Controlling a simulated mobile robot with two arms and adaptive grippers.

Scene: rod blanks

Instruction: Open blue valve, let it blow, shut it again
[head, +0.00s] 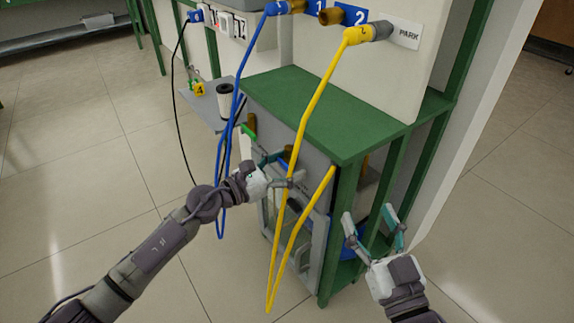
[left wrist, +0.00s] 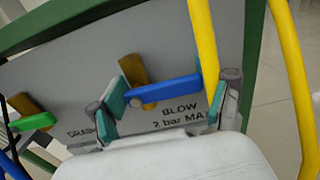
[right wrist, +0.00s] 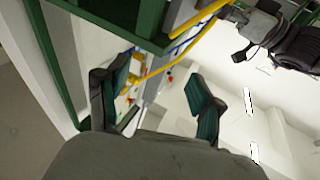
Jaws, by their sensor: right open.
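The blue valve handle (left wrist: 170,90) shows in the left wrist view, on a grey panel above the label "BLOW 2 bar MAX". It lies roughly level, crosswise to its upright brass body (left wrist: 132,69). My left gripper (left wrist: 172,92) is open, with one finger on each side of the handle; whether a pad touches it I cannot tell. In the head view my left gripper (head: 282,170) is at the panel under the green top, and the blue handle is not clearly visible there. My right gripper (head: 372,214) is open and empty, right of the stand.
A yellow hose (head: 306,110) hangs in front of the panel, close to my left gripper. A blue hose (head: 234,110) hangs to its left. A green-handled valve (left wrist: 35,122) sits left of the blue one. The green stand top (head: 330,110) is bare.

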